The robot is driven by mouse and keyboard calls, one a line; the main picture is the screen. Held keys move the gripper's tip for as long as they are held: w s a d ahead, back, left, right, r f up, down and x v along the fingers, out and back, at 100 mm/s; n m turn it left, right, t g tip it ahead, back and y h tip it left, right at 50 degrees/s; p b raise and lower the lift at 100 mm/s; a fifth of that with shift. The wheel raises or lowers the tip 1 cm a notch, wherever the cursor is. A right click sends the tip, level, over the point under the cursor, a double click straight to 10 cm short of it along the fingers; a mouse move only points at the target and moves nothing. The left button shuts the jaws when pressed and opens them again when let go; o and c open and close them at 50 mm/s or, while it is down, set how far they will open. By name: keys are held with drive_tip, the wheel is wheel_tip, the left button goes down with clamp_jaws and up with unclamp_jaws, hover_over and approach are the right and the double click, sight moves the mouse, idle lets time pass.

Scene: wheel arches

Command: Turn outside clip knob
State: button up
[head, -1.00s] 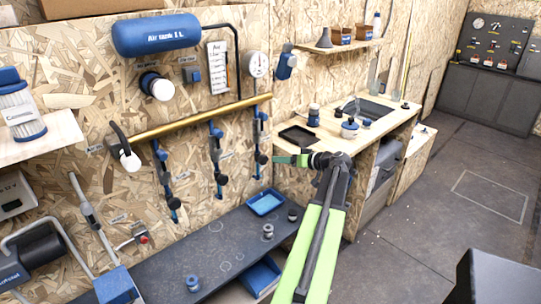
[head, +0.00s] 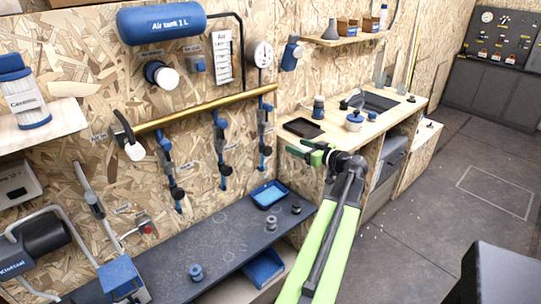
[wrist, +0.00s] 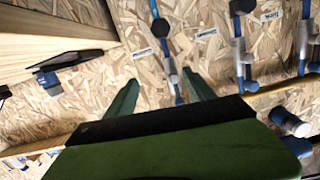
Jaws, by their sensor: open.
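Several blue-and-grey clip drops hang from a brass pipe (head: 205,107) on the chipboard wall, each with a black knob. The nearest one to my gripper is the right-hand drop (head: 264,130). My gripper (head: 298,148), with green fingers, is open and empty to the right of that drop, apart from it in the picture. In the wrist view, the gripper (wrist: 160,78) has its fingers spread. A drop with a black knob (wrist: 160,28) appears beyond and between them. Two more drops (wrist: 240,50) stand to its right. Labels are too small to read, so I cannot tell which is outside.
A dark bench (head: 215,250) with a blue tray (head: 269,194) and small round parts runs below the drops. A wooden worktop (head: 350,130) with a black tray (head: 303,127) lies behind my arm. A blue air tank (head: 160,22) hangs above. The floor at right is open.

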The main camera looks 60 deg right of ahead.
sight(263, 149)
wheel_tip(263, 149, down, 8)
drive_tip(key=a+t+h+b, duration=0.1)
drive_tip(key=a+b, duration=0.1)
drive_tip(key=b, duration=0.7)
drive_tip(key=x, duration=1.8)
drive_tip(key=shift+w+a, duration=0.25)
drive_tip(key=shift+c, duration=0.4)
clamp_jaws()
drive_tip(key=m, duration=0.2)
drive_tip(key=shift+m, duration=0.3)
drive_tip(key=shift+o, duration=0.4)
unclamp_jaws()
